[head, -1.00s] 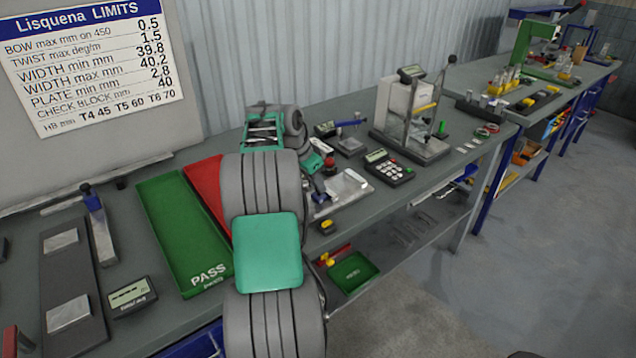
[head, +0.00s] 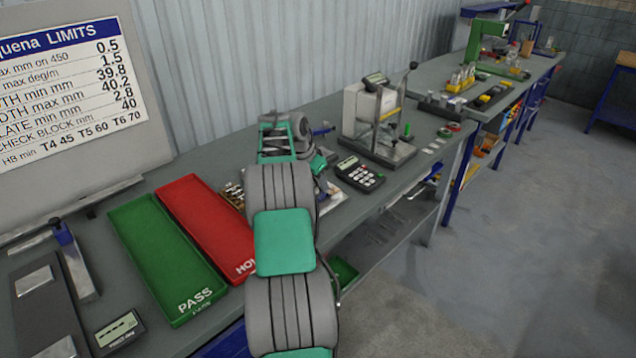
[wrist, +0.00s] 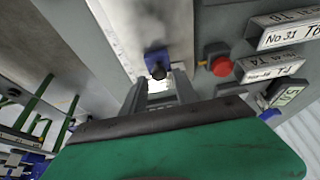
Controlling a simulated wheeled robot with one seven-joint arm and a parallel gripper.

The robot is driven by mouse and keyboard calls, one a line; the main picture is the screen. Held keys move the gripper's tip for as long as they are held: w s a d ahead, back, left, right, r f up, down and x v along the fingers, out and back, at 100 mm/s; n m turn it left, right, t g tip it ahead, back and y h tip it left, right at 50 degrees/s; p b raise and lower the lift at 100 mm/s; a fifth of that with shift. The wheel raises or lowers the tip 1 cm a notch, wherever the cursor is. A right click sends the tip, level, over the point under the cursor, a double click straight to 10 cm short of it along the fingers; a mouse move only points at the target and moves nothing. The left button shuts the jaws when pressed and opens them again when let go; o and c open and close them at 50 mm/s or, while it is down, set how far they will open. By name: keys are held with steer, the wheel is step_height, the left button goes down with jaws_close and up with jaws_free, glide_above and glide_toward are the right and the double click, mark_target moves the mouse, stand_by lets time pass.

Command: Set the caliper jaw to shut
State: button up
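In the wrist view a small blue block with a dark round knob (wrist: 157,62) sits at the end of a pale metal strip (wrist: 125,28). It looks like the caliper's sliding jaw, but I cannot tell how far that jaw stands open. My gripper (wrist: 158,88) is open, its two grey fingers pointing at the blue block, one to each side of the line to it. I cannot tell whether they touch it. In the head view my arm covers the gripper and most of this spot.
A red button (wrist: 221,66) and labelled blocks (wrist: 272,66) lie right of the fingers. On the bench are a green PASS tray (head: 168,262), a red tray (head: 207,228), a keypad unit (head: 361,173) and a lever stand (head: 380,115). The floor right of the bench is clear.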

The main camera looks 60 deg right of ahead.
steer(key=shift+o, duration=0.5)
steer(key=shift+a, duration=0.15)
steer(key=v, duration=0.7)
steer(key=shift+r, duration=0.35)
steer(key=shift+w+a, duration=0.1)
